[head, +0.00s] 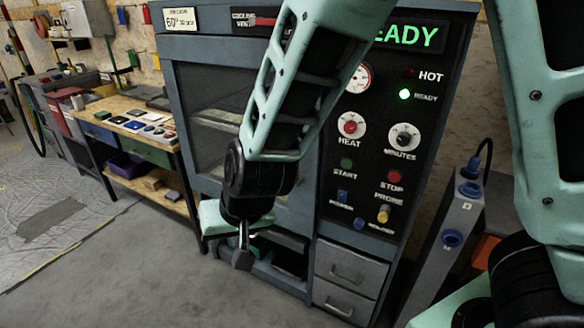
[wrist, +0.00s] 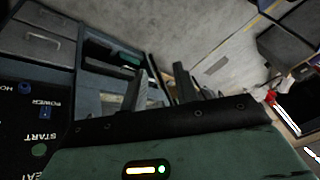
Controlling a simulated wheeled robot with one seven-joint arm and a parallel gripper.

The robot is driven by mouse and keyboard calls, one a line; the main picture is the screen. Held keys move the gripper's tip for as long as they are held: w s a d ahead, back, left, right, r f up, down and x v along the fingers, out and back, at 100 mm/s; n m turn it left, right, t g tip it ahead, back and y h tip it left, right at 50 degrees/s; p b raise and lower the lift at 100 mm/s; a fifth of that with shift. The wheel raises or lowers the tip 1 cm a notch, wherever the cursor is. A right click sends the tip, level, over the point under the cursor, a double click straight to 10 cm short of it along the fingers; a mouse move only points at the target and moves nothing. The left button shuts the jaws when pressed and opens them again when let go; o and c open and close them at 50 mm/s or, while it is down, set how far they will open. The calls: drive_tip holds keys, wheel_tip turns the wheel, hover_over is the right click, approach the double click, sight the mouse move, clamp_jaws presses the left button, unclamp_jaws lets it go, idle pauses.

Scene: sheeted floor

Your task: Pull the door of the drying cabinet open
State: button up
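The drying cabinet (head: 470,20) is a blue-grey unit with a dark control panel on its right, showing green "READY" lettering. Its door (head: 210,85) has a large window and looks shut. My arm crosses in front of the door's right part, and I cannot make out a handle. My gripper (head: 243,258) points down in front of the cabinet's lower front, at the door's lower edge. In the wrist view the two fingers of my gripper (wrist: 163,90) stand apart, with nothing clearly held between them. Whether they touch the cabinet is unclear.
Two grey drawers (head: 348,270) sit below the panel. A wooden workbench (head: 140,125) with small items stands to the left. A grey post (head: 452,235) with blue fittings stands to the right. The floor (head: 120,265) in front and to the left is clear.

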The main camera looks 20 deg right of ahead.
drive_tip(key=w+d+f+m+t+h+b, duration=0.3)
drive_tip(key=w+d+f+h, duration=0.15)
drive_tip(key=w+f, duration=0.4)
drive_tip(key=w+d+r+m+t+h+b, duration=0.1)
drive_tip(key=w+d+m+t+h, duration=0.4)
drive_tip(key=w+d, duration=1.5)
drive_tip(key=d+r+h, duration=0.1)
drive_tip(key=d+h, duration=0.2)
drive_tip(key=h, duration=0.2)
drive_tip(key=shift+r+t, duration=0.15)
drive_tip(key=shift+t, duration=0.25)
drive_tip(key=shift+d+h, duration=0.1)
drive_tip(key=shift+h, duration=0.15)
clamp_jaws()
